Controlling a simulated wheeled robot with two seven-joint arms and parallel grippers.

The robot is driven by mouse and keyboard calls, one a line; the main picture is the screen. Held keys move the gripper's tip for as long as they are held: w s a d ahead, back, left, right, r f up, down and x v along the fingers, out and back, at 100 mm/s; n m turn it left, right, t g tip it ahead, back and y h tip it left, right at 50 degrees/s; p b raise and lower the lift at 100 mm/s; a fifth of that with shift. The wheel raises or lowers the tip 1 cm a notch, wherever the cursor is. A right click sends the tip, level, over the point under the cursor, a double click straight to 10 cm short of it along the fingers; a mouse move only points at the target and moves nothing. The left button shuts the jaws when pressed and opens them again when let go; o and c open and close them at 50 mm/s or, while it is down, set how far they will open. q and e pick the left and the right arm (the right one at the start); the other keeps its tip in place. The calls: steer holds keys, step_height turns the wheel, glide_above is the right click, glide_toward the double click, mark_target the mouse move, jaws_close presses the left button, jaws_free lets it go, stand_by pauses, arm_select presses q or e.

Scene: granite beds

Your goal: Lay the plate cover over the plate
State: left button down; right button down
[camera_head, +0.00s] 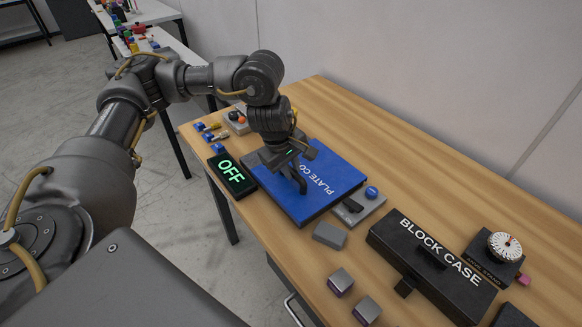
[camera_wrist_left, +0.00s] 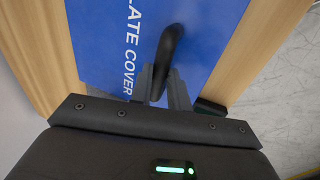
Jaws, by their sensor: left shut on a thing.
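The blue plate cover (camera_head: 325,188), lettered in white, lies flat over a dark base on the wooden table; the plate itself cannot be seen. My left gripper (camera_head: 298,178) is above the cover and shut on its black handle (camera_head: 301,184). In the left wrist view the blue cover (camera_wrist_left: 205,35) fills the middle, and the black handle (camera_wrist_left: 168,55) stands between the fingers of my left gripper (camera_wrist_left: 163,88). Whether the cover rests fully on the base cannot be told. My right gripper is not in view.
A grey block (camera_head: 330,235), two metallic cubes (camera_head: 341,281) and a black block case (camera_head: 430,265) stand nearer. The table's back right is clear.

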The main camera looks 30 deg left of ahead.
arm_select(q)
steer(key=shift+f, duration=0.25)
steer(key=c, duration=1.3)
jaws_free()
steer(key=shift+o, duration=0.2)
steer(key=shift+f, duration=0.1)
steer(key=shift+s+r, duration=0.1)
steer(key=shift+r, duration=0.45)
steer(key=v, duration=0.9)
steer(key=shift+s+r, duration=0.2)
steer(key=shift+r, duration=0.15)
